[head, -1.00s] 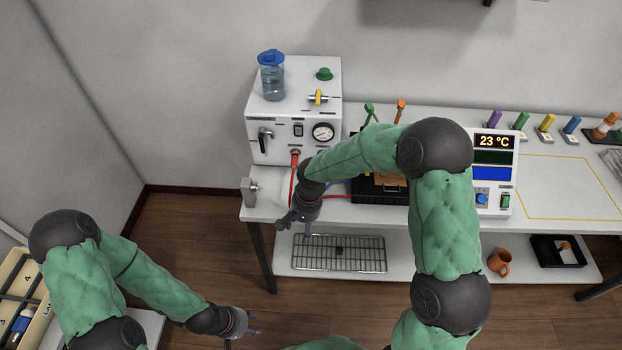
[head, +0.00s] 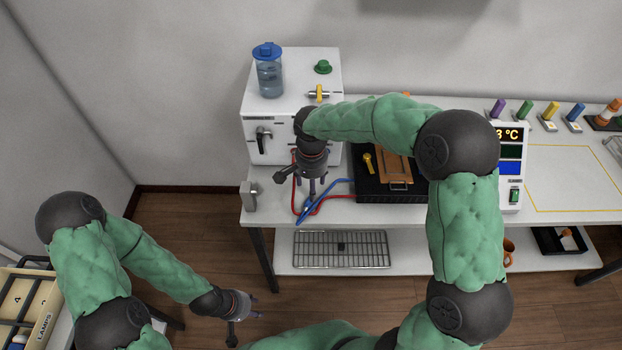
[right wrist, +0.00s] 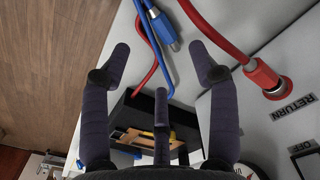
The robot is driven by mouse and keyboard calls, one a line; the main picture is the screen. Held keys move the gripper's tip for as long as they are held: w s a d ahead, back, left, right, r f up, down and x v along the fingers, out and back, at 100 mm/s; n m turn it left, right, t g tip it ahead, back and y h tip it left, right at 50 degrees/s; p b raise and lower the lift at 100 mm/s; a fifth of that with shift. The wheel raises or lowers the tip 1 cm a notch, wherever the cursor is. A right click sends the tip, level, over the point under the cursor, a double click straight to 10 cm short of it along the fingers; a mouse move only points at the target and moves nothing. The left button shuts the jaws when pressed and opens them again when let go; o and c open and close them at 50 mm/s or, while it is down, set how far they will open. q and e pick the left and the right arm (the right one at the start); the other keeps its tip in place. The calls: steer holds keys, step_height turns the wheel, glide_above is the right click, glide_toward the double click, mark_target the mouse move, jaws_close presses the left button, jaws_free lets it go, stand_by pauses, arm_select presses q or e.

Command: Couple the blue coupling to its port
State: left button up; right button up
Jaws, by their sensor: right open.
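The blue coupling (right wrist: 163,27), with a pale metal end, is on a blue hose at the top of the right wrist view. In the head view it appears as a blue piece (head: 305,209) on the bench below my right gripper (head: 312,190). The right gripper's three fingers are spread and empty in the right wrist view (right wrist: 160,80), with the coupling beyond their tips. I cannot tell which port is the coupling's; the cabinet front (head: 262,155) is partly hidden by my right arm. My left gripper (head: 250,312) hangs at the lower left, away from the bench; its opening is unclear.
A red hose coupling (right wrist: 265,80) sits in the port marked RETURN. A black tray (head: 372,188) with a wooden piece stands to the right, a metal block (head: 249,195) to the left. A wire rack (head: 340,249) lies on the lower shelf.

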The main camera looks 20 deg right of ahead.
step_height(320, 180, down, 8)
steer(key=shift+f+b, duration=0.15)
steer(key=shift+b, duration=1)
jaws_close()
steer(key=shift+r+p, duration=1.15)
steer(key=shift+r, duration=0.65)
